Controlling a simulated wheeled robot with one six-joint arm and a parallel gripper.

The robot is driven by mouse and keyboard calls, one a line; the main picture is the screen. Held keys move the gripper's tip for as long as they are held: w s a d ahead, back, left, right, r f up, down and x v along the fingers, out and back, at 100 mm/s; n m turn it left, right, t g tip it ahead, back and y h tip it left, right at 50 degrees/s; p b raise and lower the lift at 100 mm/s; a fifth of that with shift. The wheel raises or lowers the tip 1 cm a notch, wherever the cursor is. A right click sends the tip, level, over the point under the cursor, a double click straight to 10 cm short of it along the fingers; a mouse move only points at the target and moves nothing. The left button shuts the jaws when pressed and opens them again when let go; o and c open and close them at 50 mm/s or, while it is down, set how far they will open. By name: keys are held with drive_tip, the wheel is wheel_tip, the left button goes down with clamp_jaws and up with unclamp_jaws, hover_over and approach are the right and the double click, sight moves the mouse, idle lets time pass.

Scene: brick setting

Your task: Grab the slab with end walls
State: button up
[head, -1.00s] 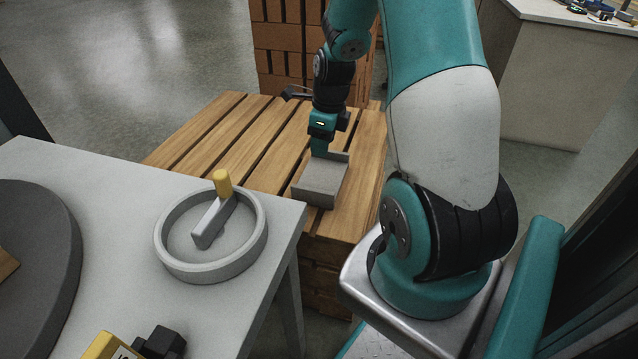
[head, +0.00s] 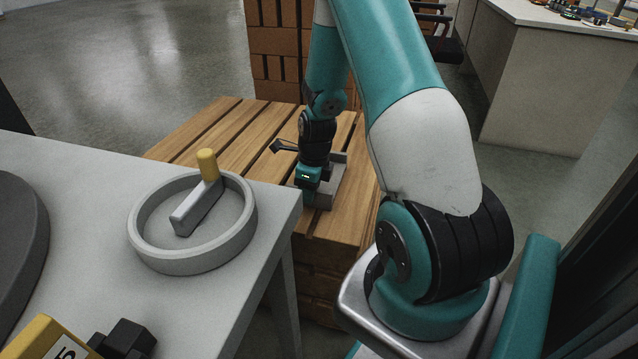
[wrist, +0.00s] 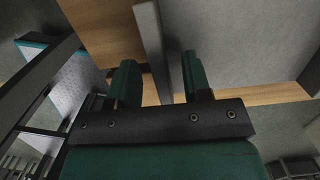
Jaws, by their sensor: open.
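The slab with end walls (head: 329,192) is a grey block lying on the wooden pallet. One raised wall shows at its far end in the head view; my gripper and wrist hide its near left part. My gripper (head: 307,202) points down at the slab's near left side. In the wrist view my gripper (wrist: 160,70) is open. A thin grey wall (wrist: 151,45) of the slab stands between its two fingers, with small gaps visible on both sides. The slab's broad flat face (wrist: 245,40) spreads to the right of the fingers.
A grey table (head: 85,170) with a grey handwheel (head: 150,238) and its yellow knob stands close on the left. A brick stack (head: 275,50) rises behind the pallet (head: 205,135). The pallet's left part is clear. A light counter (head: 540,85) stands far right.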

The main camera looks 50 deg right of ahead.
drive_tip(key=shift+f, duration=0.4)
drive_tip(key=shift+r, duration=0.1)
clamp_jaws()
